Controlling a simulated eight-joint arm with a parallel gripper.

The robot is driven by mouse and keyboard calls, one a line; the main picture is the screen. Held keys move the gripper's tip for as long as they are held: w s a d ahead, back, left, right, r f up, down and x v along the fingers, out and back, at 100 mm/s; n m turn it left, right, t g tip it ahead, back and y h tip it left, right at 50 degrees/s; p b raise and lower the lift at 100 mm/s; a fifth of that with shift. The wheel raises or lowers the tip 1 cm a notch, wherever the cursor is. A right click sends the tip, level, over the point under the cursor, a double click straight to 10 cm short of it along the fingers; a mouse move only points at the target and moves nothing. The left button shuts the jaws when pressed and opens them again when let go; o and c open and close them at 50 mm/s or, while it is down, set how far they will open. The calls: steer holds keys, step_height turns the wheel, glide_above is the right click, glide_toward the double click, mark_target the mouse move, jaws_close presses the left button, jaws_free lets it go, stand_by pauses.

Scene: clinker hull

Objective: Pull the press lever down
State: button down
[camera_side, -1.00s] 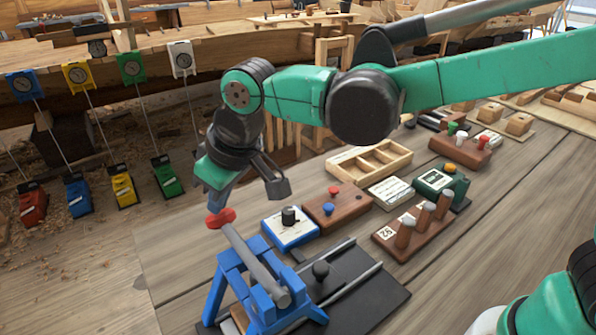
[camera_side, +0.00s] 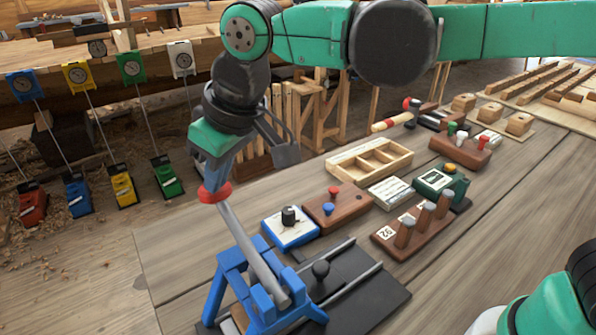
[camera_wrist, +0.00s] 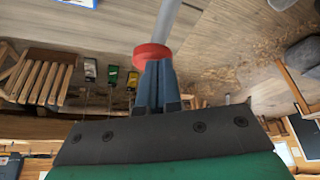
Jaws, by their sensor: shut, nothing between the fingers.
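The press (camera_side: 228,262) is a blue frame on a dark base at the front edge of the bench. Its lever (camera_side: 248,245) is a grey bar that slants steeply up and to the left, with a red end (camera_side: 214,193). My gripper (camera_side: 213,182) is shut, with its fingertips right at the red end. In the wrist view, the closed fingertips (camera_wrist: 156,68) overlap the red end (camera_wrist: 152,50), with the grey bar (camera_wrist: 168,18) beyond it. I cannot tell whether they touch it. The fingertips cover part of the red end.
A white-and-blue knob box (camera_side: 290,228), a brown button block (camera_side: 337,207) and a brown peg block (camera_side: 412,228) stand right of the press. A divided wooden tray (camera_side: 368,162) lies behind them. Bare bench (camera_side: 175,265) shows left of the press.

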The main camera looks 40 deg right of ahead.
step_height(320, 180, up, 11)
steer(key=s, duration=0.2)
steer(key=shift+r, duration=0.2)
stand_by(0.8)
steer(key=s+d+f+m+t+h, duration=0.1)
steer(key=s+d+f+m, duration=0.1)
steer(key=d+f, duration=0.6)
steer(key=s+d+f+m+t+h, duration=0.1)
steer(key=s+d+f+m+t, duration=0.1)
steer(key=d+f, duration=0.6)
steer(key=s+d+m, duration=0.1)
steer(key=d+m, duration=0.1)
steer(key=d, duration=0.3)
steer(key=shift+s+d+f, duration=0.2)
steer(key=shift+d+f, duration=0.1)
steer(key=shift+d, duration=0.1)
